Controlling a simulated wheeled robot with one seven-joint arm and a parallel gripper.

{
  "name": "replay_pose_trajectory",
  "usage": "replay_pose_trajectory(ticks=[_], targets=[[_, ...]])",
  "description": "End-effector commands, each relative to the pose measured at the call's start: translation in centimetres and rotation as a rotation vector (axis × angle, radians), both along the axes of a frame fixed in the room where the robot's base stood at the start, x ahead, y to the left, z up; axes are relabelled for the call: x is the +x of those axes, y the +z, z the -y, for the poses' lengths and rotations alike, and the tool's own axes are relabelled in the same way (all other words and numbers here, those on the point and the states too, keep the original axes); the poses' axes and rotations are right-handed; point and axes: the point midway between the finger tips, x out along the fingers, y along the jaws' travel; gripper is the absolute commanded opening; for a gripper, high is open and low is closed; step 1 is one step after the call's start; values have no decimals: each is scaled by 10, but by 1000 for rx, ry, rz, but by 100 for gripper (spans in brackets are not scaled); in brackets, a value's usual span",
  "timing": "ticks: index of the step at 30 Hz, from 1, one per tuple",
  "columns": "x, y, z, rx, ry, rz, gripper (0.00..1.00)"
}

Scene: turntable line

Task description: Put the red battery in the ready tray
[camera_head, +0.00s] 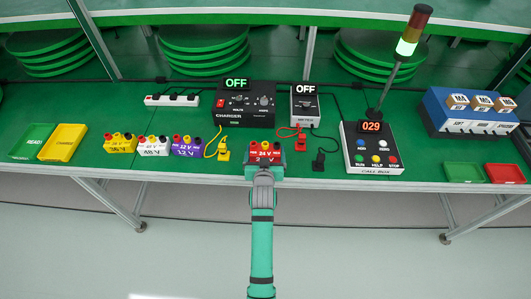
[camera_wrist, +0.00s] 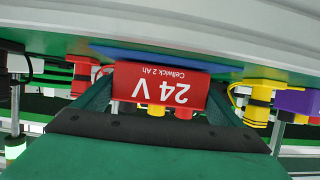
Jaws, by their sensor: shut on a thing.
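The red battery (camera_head: 265,149), marked 24 V, is at the front edge of the bench in the middle of the head view. My gripper (camera_head: 264,160) is shut on it, with my arm coming from the front. In the wrist view the battery (camera_wrist: 160,82) appears upside down between my fingers. I cannot tell whether it touches the bench. The green ready tray (camera_head: 33,141) lies at the far left of the bench and looks empty.
A yellow tray (camera_head: 63,142) lies beside the ready tray. Yellow (camera_head: 120,144), white (camera_head: 154,145) and purple (camera_head: 187,147) batteries stand between the trays and my gripper. The charger (camera_head: 243,105), meter (camera_head: 305,106) and call box (camera_head: 372,148) stand behind and right.

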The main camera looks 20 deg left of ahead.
Motion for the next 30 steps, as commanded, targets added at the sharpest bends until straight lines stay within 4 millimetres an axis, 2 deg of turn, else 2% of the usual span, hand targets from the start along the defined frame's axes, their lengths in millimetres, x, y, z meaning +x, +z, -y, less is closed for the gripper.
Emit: replay_pose_trajectory(ticks=[11, 12, 13, 23, 26, 30], targets=[[1, -1, 0, 1, -1, 4, 47], [0, -3, 0, 0, -1, 0, 93], [0, -3, 0, 0, -1, 0, 100], [-3, -3, 1, 0, 0, 0, 100], [-13, 1, 4, 1, 0, 0, 100], [-35, 7, 11, 0, -1, -1, 100]])
